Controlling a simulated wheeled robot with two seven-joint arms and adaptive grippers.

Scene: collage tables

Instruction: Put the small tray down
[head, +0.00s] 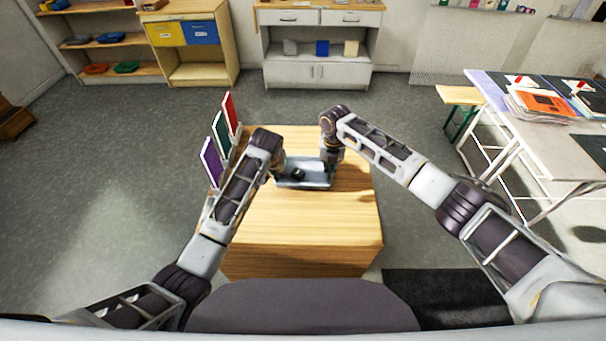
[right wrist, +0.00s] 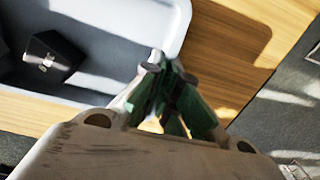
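The small tray (head: 305,185) is blue-grey and shallow, at the middle of the wooden table in the head view. A small dark block (head: 298,173) lies inside it; the right wrist view also shows the block (right wrist: 52,58) and the tray's corner (right wrist: 178,28). My right gripper (head: 328,170) is at the tray's right end; in the right wrist view its green fingers (right wrist: 160,68) come together on the rim. My left gripper (head: 279,172) is at the left end, its fingers mostly hidden by my wrist. The tray looks level; I cannot tell whether its underside touches the table.
The wooden table (head: 300,225) has bare top in front of the tray. Red, green and purple panels (head: 211,160) stand upright along its left edge. A white table with papers (head: 540,103) stands at the right. Shelves and cabinets (head: 318,50) line the back wall.

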